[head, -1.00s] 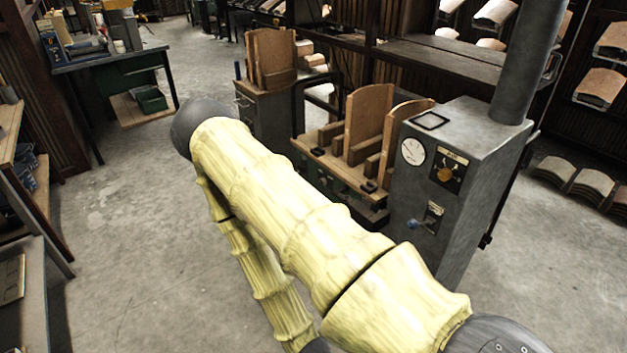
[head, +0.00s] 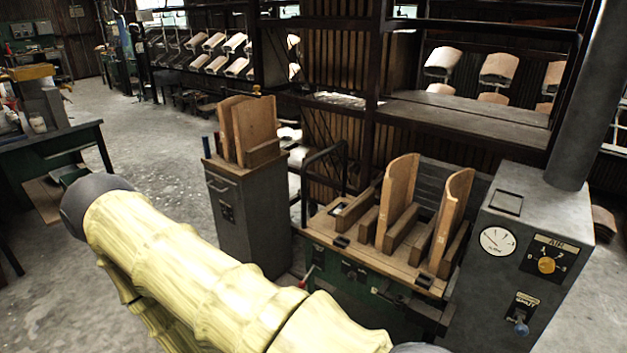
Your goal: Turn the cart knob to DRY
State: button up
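No label reading DRY can be made out. A grey control box (head: 505,215) at the right has a round gauge (head: 497,241) and a dark plate with an orange knob (head: 546,265), a heading that seems to read AIR, and numerals. A blue-tipped switch (head: 521,328) sits lower on it. Beside it, a green-framed cart (head: 322,257) with a wooden top carries curved boards and has small dark fittings on its front, too small to read. My yellow-sleeved arm crosses the lower left, in front of the cart's lower part. My gripper is out of view.
A grey cabinet (head: 246,208) with upright boards stands left of the cart. A dark workbench (head: 60,142) is at the far left. Racks (head: 460,110) with curved pieces line the back. Open concrete floor (head: 180,150) lies between the bench and the cabinet.

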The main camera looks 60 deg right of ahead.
aim_at(351, 276)
jog(key=i, duration=1.6)
jog(key=z, duration=3.25)
